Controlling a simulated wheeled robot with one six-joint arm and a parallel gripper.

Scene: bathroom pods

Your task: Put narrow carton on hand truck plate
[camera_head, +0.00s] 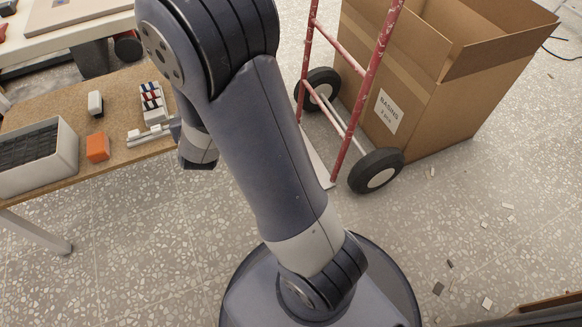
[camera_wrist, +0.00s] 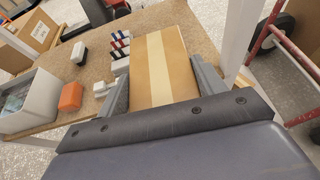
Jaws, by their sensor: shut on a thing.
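My gripper (camera_wrist: 160,84) is shut on the narrow carton (camera_wrist: 163,62), a light brown box with a pale tape strip along its middle. The fingers press its two sides in the wrist view. The carton appears over or beside the brown bench top; whether it touches it I cannot tell. In the head view my arm hides the carton. The red hand truck (camera_head: 366,95) stands right of my arm, and its frame also shows in the wrist view (camera_wrist: 268,28). A pale strip of its plate (camera_head: 318,163) shows at its foot, partly behind my arm.
The bench (camera_head: 60,107) at left holds a grey bin (camera_head: 70,160), an orange block (camera_head: 97,147) and several small parts. A large open cardboard box (camera_head: 440,90) stands behind the hand truck. Small debris lies on the otherwise open floor at right.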

